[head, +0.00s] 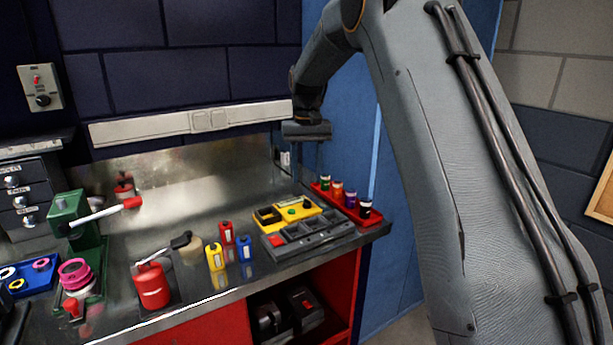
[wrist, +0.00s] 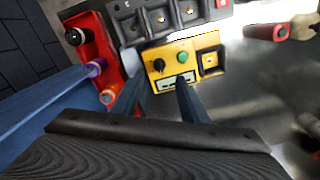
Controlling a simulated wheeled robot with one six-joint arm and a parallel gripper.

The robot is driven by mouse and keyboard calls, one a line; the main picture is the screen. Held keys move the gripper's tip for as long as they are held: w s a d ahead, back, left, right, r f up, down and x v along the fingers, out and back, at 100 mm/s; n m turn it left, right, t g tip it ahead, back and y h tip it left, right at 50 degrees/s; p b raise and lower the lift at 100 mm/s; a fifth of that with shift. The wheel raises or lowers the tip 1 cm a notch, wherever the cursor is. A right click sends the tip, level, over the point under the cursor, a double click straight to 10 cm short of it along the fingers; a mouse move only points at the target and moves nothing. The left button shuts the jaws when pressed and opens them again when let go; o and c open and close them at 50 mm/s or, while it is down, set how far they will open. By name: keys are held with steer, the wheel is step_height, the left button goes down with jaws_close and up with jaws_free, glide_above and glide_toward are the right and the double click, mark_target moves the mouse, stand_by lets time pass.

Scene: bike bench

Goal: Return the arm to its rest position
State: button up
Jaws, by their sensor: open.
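My gripper (head: 308,155) hangs above the right back part of the metal bench in the head view, with its two fingers pointing down. In the wrist view the fingers of my gripper (wrist: 158,88) stand apart with nothing between them. Below it lie the yellow box (head: 292,221) with a green button and the red rack (head: 346,207) with several coloured-capped bottles. The yellow box (wrist: 193,52) and the red rack (wrist: 125,97) also show in the wrist view. The fingers look to be above these things, but the exact gap is hard to tell.
A grey tray (head: 309,236) with compartments lies in front of the yellow box. Small red, yellow and blue bottles (head: 215,256), a red can (head: 152,286) and a green device (head: 75,222) stand farther left. A blue panel (head: 350,130) rises behind my arm.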

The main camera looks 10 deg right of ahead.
steer(key=shift+s, duration=0.1)
steer(key=s+f, duration=0.3)
steer(key=s, duration=0.8)
steer(key=s+f+n, duration=0.1)
steer(key=s+f, duration=0.3)
steer(key=s, duration=0.8)
steer(key=s+f+t, duration=0.1)
steer(key=s+f, duration=0.3)
steer(key=s, duration=0.8)
steer(key=shift+s+d, duration=0.2)
steer(key=shift+s, duration=0.05)
